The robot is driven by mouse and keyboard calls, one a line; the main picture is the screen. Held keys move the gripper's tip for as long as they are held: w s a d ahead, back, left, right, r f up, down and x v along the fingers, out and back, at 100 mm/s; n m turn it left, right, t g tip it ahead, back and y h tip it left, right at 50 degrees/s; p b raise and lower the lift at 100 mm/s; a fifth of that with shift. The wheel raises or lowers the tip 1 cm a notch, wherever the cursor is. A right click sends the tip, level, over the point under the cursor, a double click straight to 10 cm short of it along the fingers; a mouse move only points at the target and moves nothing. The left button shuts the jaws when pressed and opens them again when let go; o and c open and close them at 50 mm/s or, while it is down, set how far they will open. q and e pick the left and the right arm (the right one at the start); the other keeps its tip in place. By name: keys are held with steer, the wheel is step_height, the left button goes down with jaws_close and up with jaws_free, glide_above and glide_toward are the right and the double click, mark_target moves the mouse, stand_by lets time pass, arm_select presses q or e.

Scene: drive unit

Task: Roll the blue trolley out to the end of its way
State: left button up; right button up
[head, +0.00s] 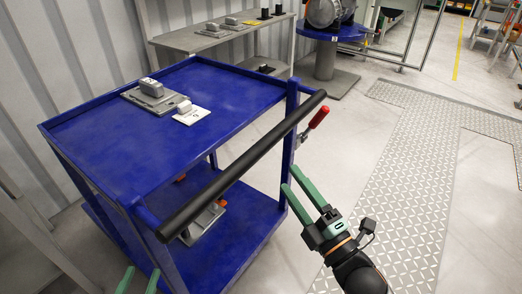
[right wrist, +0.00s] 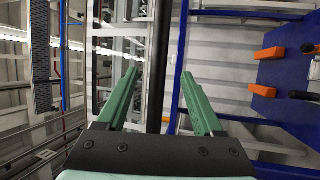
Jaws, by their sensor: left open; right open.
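The blue trolley (head: 235,84) stands at left, with a top tray, a lower shelf and blue posts. Its black push bar (head: 240,168) runs diagonally along the near side. My right gripper (head: 289,177) is open and empty beside the bar, its green fingers near the right post. In the right wrist view the bar (right wrist: 158,60) appears between the open fingers (right wrist: 160,95); it looks beyond the fingertips, but the depth is unclear. Only the green fingertips of my left gripper (head: 138,280) show at the bottom edge, apart and below the bar's near end.
Grey and white parts (head: 170,98) lie on the trolley top. A red-handled clamp (head: 318,118) sits by the right post. A grey bench (head: 205,38) and a blue round stand (head: 325,60) are behind. Open floor with a tread-plate strip (head: 395,190) lies right.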

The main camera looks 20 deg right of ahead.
mark_target(264, 144)
arm_select(q)
steer(key=shift+w+r+t, duration=0.1)
steer(key=shift+r+t, duration=0.2)
steer(key=shift+r, duration=0.5)
arm_select(e)
steer(key=x, duration=1)
steer(key=shift+w+r, duration=0.1)
steer(key=shift+w, duration=0.2)
arm_select(q)
steer(key=shift+r, duration=0.4)
arm_select(e)
steer(key=shift+w+a+r, duration=0.15)
steer(key=shift+w+a, duration=0.05)
steer(key=shift+w, duration=0.4)
arm_select(q)
steer(key=shift+w, duration=0.1)
steer(key=shift+r+t, duration=0.15)
steer(key=shift+t, duration=0.15)
arm_select(e)
jaws_close()
